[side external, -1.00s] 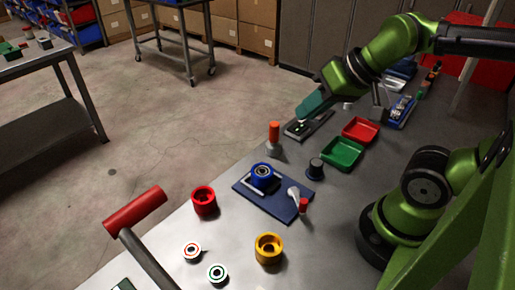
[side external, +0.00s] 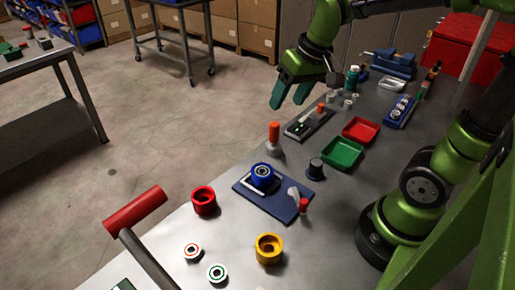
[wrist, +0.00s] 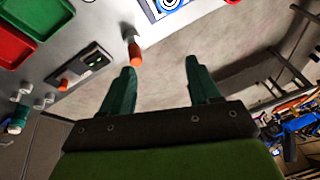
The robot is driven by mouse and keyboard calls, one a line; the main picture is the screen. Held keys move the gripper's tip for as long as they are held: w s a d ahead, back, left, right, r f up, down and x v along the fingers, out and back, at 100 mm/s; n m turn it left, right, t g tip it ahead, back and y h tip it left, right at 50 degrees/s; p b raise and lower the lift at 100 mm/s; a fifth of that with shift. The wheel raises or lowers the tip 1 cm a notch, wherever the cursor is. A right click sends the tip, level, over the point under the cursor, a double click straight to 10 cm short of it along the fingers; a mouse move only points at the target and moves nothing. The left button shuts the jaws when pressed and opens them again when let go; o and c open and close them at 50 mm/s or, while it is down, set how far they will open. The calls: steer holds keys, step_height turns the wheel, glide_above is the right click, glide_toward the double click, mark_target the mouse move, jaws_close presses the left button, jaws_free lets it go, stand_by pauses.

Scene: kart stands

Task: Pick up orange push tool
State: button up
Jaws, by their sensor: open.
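The orange push tool (side external: 274,132) stands upright on the grey bench, with an orange handle on a pale grey base. It also shows in the wrist view (wrist: 135,52), near the tip of the left finger. My gripper (side external: 287,103) is above and a little beyond the tool in the side view. Its two teal fingers are apart, with nothing between them. In the wrist view my gripper (wrist: 160,66) points past the bench edge, over the floor. The tool appears not to be touched.
A dark plate (side external: 300,128) with a small orange-topped piece lies behind the tool. Green (side external: 342,153) and red (side external: 361,130) trays stand to the right. A blue mat (side external: 276,204) with a blue wheel (side external: 262,176) lies in front. The bench edge is close on the left.

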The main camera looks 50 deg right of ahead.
mark_target(274, 132)
steer(key=w+d+f+n+g+h, duration=0.1)
steer(key=w+d+f+n+g, duration=0.1)
steer(key=w+d+n+g, duration=0.45)
steer(key=f+t, duration=0.1)
steer(key=f, duration=0.4)
steer(key=w+f+m, duration=0.1)
steer(key=f, duration=0.4)
steer(key=f+t, duration=0.1)
steer(key=f, duration=0.5)
steer(key=shift+w+a+t, duration=0.15)
steer(key=shift+w+t, duration=0.15)
steer(key=shift+t, duration=0.05)
steer(key=c, duration=1.1)
